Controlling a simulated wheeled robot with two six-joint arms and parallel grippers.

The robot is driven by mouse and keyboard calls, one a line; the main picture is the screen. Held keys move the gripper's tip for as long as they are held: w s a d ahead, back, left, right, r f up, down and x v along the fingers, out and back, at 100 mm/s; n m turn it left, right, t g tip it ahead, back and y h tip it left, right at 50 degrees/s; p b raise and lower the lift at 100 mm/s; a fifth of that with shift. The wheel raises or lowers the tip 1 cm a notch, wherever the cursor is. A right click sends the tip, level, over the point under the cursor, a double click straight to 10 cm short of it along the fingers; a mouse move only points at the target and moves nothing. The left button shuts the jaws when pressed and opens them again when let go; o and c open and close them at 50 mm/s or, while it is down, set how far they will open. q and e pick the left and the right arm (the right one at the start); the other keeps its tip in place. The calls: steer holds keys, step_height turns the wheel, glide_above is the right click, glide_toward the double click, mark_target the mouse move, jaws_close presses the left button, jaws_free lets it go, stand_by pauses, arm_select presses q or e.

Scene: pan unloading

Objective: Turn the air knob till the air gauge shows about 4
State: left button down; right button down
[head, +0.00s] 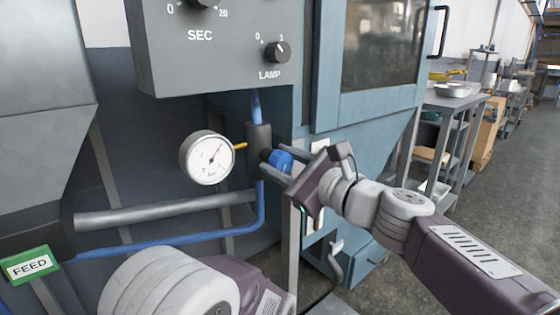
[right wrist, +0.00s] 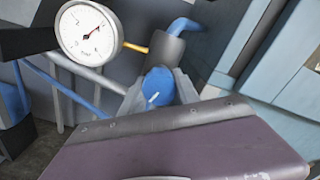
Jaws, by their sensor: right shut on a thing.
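The blue air knob (head: 283,159) sits on the dark cylindrical regulator (head: 258,143) under the grey control box. My right gripper (head: 277,161) is shut on the knob, with one finger on each side. In the right wrist view the knob (right wrist: 158,85) lies between the fingers (right wrist: 160,92) and shows a white mark. The round white air gauge (head: 207,158) is left of the regulator, joined by a brass stem. The gauge also shows in the right wrist view (right wrist: 90,33). My left gripper is not visible.
The control box (head: 215,55) with SEC and LAMP knobs hangs just above. A blue hose (head: 200,233) and a grey pipe (head: 160,212) run below. A green FEED sign (head: 30,266) is at the lower left. A blue cabinet (head: 355,125) stands behind my right gripper.

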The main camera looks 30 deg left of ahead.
steer(key=shift+f, duration=0.1)
steer(key=c, duration=0.9)
jaws_free()
steer(key=v, duration=0.9)
steer(key=shift+p, duration=0.35)
steer(key=shift+d, duration=0.1)
